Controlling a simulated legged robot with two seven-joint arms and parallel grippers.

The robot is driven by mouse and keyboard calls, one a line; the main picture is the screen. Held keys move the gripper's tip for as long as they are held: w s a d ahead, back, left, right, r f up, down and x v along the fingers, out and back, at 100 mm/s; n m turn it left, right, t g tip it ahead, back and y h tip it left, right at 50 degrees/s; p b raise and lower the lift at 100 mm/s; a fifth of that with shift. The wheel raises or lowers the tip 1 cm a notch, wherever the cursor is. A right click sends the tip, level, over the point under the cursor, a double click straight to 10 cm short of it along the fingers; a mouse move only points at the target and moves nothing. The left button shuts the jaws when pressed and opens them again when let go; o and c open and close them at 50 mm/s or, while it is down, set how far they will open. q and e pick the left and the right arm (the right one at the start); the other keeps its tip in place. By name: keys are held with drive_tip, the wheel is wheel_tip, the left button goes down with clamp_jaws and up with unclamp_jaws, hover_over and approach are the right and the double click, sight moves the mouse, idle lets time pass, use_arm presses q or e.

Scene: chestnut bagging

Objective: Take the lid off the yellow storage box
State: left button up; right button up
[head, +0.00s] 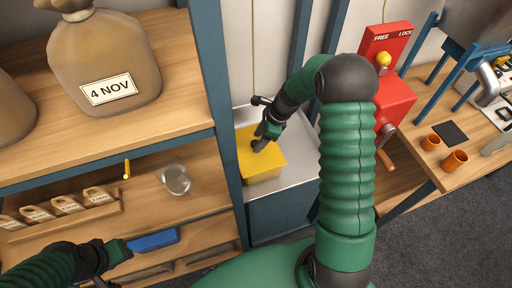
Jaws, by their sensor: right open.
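The yellow storage box (263,177) stands on a grey-topped cabinet between the shelf and the red machine. Its flat yellow lid (268,163) lies on top and covers it. My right gripper (259,146) is open at the lid's upper side, over its surface. I cannot tell whether the fingers touch the lid. My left gripper (123,249) is low at the left, by the lower shelf, beside a blue object (153,240). I cannot tell whether its jaws are open or shut.
A blue post (218,80) stands between shelf and cabinet. A red machine (392,100) and orange cups (454,161) are at right.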

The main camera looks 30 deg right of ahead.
drive_tip(key=shift+w+a+f, duration=0.2)
drive_tip(key=shift+a+f, duration=0.3)
drive_tip(key=shift+d, duration=0.2)
drive_tip(key=c, duration=1.1)
clamp_jaws()
